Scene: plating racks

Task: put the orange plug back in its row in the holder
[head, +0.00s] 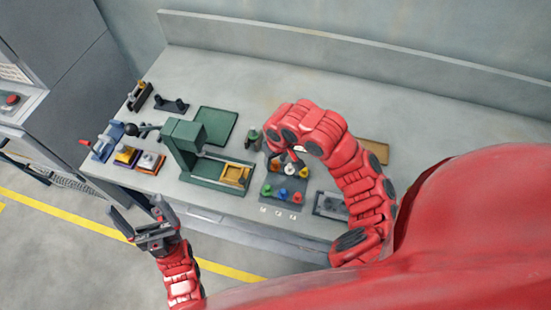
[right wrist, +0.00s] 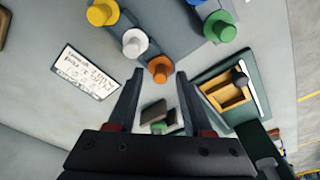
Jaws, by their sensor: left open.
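The orange plug (right wrist: 160,68) stands upright at the end of a diagonal line with a white plug (right wrist: 135,42) and a yellow plug (right wrist: 100,12). The grey holder (right wrist: 168,22) shows under them. My right gripper (right wrist: 160,78) is open, its fingertips on either side of the orange plug with gaps showing. I cannot tell how deep the plug sits. My left gripper (head: 137,213) is open and empty in front of the bench.
A green plug (right wrist: 220,28) and a blue plug (right wrist: 190,2) stand in another row. A white written card (right wrist: 87,72) lies beside the holder. A green press (head: 187,140) with a yellow fixture (head: 236,175) stands left of it. A green tray (head: 215,124) lies behind.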

